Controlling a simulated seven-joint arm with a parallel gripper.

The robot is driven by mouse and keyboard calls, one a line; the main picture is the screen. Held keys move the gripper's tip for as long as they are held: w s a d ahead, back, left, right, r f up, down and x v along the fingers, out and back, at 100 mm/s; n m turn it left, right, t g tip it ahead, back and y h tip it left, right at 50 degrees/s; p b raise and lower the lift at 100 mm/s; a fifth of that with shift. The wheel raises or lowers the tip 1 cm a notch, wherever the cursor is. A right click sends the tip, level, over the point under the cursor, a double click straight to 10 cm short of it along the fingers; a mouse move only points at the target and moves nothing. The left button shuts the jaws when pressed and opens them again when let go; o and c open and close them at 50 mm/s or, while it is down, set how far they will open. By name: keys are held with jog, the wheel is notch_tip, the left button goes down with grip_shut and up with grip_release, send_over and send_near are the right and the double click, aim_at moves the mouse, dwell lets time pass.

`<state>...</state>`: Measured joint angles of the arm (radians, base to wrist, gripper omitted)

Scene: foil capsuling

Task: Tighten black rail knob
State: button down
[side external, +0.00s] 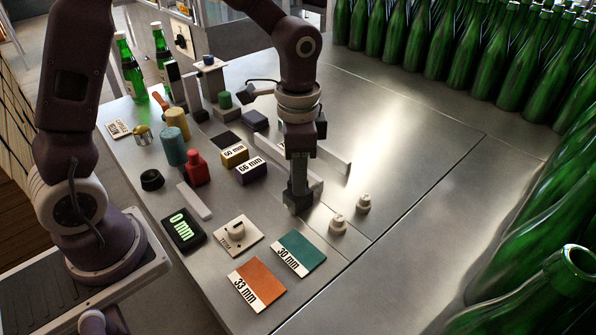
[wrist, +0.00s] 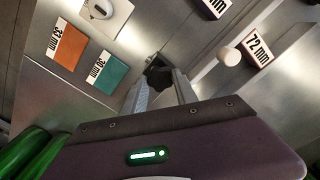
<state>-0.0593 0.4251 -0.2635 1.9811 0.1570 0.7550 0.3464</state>
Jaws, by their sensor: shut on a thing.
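My gripper (side external: 297,204) points down at the metal table, at the near end of a pale metal rail (side external: 332,158). In the wrist view its fingers (wrist: 160,84) are shut on a dark knob (wrist: 158,76), which looks like the black rail knob. The fingers hide the knob in the side view, and its turn angle cannot be told.
An orange 33 mm card (side external: 262,280) and a green 30 mm card (side external: 304,250) lie in front. A display reading 0 mm (side external: 181,230) and a dial plate (side external: 238,236) are left. Bottles line the right.

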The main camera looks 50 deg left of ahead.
jog(key=c, duration=1)
grip_release()
jog(key=shift+o, duration=0.2)
notch_tip(320, 180, up, 7)
jog(key=shift+r, duration=0.1)
jog(key=s+a+r+n+t, duration=0.2)
jog(key=s+r+n, duration=0.1)
jog(key=s, duration=0.6)
jog(key=s+a+r+n+t, duration=0.2)
jog(key=s+r+n+t, duration=0.1)
jog(key=s, duration=0.6)
jog(key=shift+a+r+n+t, duration=0.3)
jog(key=shift+r+n, duration=0.05)
jog(key=shift+n, duration=0.35)
